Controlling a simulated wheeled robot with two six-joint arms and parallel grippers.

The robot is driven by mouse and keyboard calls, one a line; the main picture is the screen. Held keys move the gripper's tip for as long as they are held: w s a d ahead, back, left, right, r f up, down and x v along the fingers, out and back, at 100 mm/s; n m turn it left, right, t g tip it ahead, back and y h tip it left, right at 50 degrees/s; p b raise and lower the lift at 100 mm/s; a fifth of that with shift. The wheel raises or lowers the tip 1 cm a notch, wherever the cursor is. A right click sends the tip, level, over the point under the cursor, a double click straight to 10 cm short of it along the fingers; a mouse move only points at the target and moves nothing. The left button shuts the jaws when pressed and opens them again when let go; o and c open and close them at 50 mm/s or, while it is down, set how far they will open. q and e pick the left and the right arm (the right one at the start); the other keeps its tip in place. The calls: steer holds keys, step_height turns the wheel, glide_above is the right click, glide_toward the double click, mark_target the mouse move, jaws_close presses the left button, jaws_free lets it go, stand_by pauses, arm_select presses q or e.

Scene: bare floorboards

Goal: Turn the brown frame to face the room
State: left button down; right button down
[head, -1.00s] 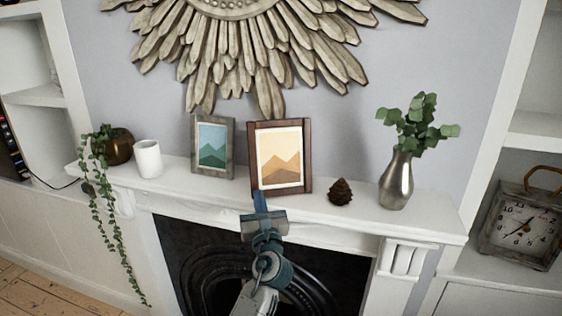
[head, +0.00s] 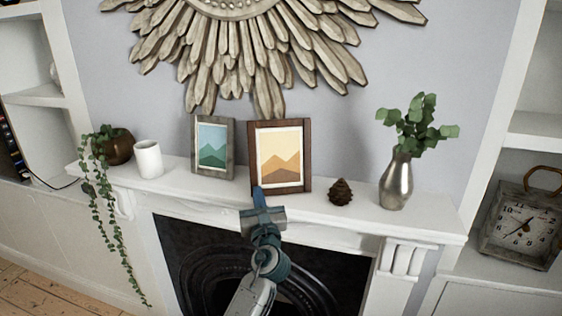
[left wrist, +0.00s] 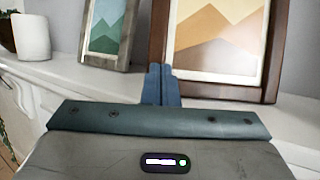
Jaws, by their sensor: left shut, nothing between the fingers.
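The brown frame (head: 280,157) stands upright on the white mantel, its orange mountain picture facing out. It also fills the upper right of the left wrist view (left wrist: 216,45). My left gripper (head: 260,194) is shut and empty, its blue fingers together at the frame's lower left corner. In the left wrist view the fingertips (left wrist: 161,72) overlap the frame's left side; whether they touch it I cannot tell. My right gripper is not in view.
A grey frame (head: 213,147) with a green picture stands close on the left. A white cup (head: 148,159) and a trailing plant (head: 99,167) are further left. A pinecone (head: 340,192) and a silver vase (head: 396,180) stand right on the mantel (head: 315,214).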

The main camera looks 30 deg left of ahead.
arm_select(q)
steer(key=shift+w+a, duration=0.6)
steer(key=shift+w, duration=0.1)
steer(key=shift+s+d, duration=0.2)
steer(key=s+d+p, duration=0.1)
steer(key=s+d, duration=0.7)
steer(key=s, duration=0.1)
steer(key=shift+s+p, duration=0.15)
steer(key=shift+p, duration=0.25)
